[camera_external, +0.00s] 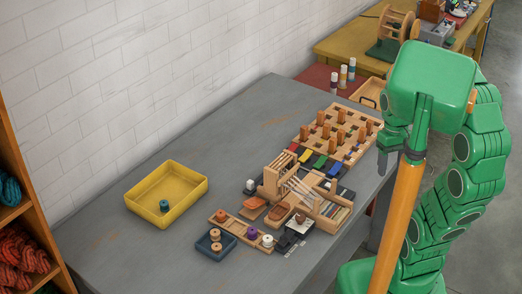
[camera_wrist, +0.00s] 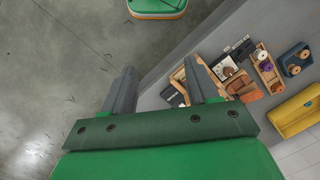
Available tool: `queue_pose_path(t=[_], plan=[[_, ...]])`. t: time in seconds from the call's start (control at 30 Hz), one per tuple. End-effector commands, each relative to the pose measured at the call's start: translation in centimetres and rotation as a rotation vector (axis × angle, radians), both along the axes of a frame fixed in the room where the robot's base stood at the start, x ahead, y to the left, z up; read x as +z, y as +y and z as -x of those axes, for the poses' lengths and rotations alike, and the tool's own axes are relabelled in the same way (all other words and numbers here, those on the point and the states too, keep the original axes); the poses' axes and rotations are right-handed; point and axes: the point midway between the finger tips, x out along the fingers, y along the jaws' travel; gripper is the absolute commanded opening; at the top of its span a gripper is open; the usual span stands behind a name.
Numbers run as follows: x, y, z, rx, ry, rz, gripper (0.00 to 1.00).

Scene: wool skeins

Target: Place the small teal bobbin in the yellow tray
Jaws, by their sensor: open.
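The small teal bobbin (camera_external: 164,206) stands upright inside the yellow tray (camera_external: 183,188), near its front corner, in the external view. The tray lies at the left of the grey table. My gripper (camera_external: 392,156) is raised over the table's right edge, well away from the tray. In the wrist view my gripper (camera_wrist: 162,88) has its two fingers apart with nothing between them.
A small blue tray with bobbins (camera_external: 216,244) and a wooden strip with bobbins (camera_external: 241,230) lie right of the yellow tray. A small wooden loom (camera_external: 295,182) and a pegged wooden rack (camera_external: 338,133) stand farther right. The table's left and back areas are clear, beside the white brick wall.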

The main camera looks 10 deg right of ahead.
Motion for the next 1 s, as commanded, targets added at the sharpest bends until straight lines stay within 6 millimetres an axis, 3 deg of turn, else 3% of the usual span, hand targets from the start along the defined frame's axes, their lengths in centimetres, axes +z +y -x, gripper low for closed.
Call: queue_pose_path(t=[0.1,0.3,1.0], plan=[[-0.5,-1.4,2.7,-0.093,-0.016,0.027,0.59],[-1.7,-1.8,5.3,-0.172,-0.008,0.032,0.59],[-1.9,-1.9,5.8,-0.185,-0.007,0.033,0.59]])
